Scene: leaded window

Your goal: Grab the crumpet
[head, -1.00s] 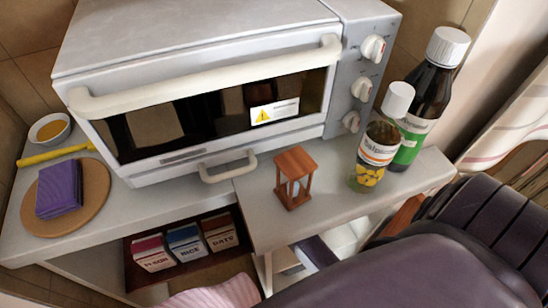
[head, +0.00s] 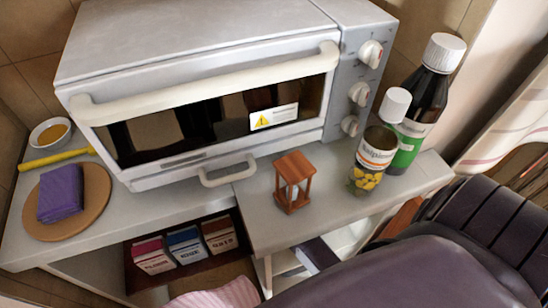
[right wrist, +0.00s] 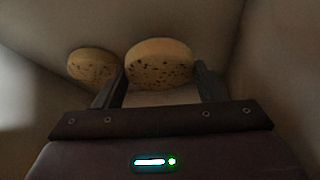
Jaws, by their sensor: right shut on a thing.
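In the right wrist view, a round golden crumpet (right wrist: 159,62) with dark pores sits between the two fingers of my right gripper (right wrist: 160,80). The gripper is shut on it. A second, similar crumpet (right wrist: 91,65) shows just left of the left finger, apart from the held one. The surroundings there are dim and plain, so I cannot tell what they rest on. Neither crumpet shows in the head view. My left gripper is in neither view.
A toaster oven (head: 200,50) fills the back of the counter. An hourglass (head: 294,183), a jar (head: 374,160) and a dark bottle (head: 425,100) stand near the front right. A purple cloth (head: 60,193) lies on a round board (head: 95,205). Boxes (head: 185,245) sit on a lower shelf.

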